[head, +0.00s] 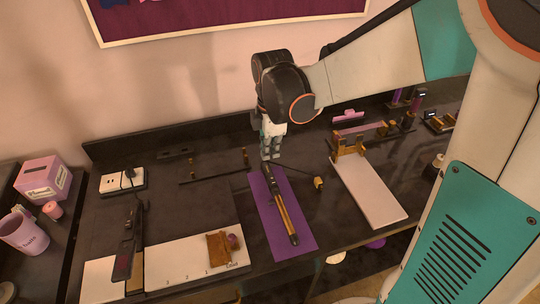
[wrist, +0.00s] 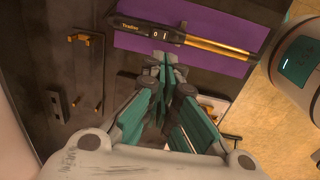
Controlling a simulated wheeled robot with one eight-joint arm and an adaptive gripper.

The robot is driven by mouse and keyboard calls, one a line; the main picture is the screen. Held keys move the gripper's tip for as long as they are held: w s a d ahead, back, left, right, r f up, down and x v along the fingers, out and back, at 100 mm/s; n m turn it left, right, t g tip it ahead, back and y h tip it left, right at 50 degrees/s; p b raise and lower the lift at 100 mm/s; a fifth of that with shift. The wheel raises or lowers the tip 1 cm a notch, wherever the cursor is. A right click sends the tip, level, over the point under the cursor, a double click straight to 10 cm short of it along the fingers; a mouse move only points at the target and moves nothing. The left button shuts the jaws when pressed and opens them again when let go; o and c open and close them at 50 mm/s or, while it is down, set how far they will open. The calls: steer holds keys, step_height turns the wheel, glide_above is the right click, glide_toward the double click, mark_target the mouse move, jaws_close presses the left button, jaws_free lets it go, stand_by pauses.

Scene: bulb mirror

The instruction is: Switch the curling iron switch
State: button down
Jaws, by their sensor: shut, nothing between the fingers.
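The curling iron (head: 283,207) lies on a purple mat (head: 303,238) in the middle of the counter. It has a black handle and a gold barrel. In the wrist view the curling iron (wrist: 212,46) lies across the top, and its switch (wrist: 160,35), marked O and I, shows on the black handle. My gripper (head: 269,157) points down by the handle's far end. In the wrist view my gripper (wrist: 163,62) is shut and empty, its tips just below the switch in the picture. I cannot tell whether they touch the iron.
A black straightener (head: 127,250) lies at left on a white board (head: 190,268), near a white outlet (head: 122,182). A pale board (head: 372,190) with a gold stand is at right. A pink box (head: 43,180) and mug (head: 22,233) stand far left.

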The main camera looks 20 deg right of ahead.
steer(key=shift+s+r, duration=0.15)
steer(key=shift+r, duration=0.75)
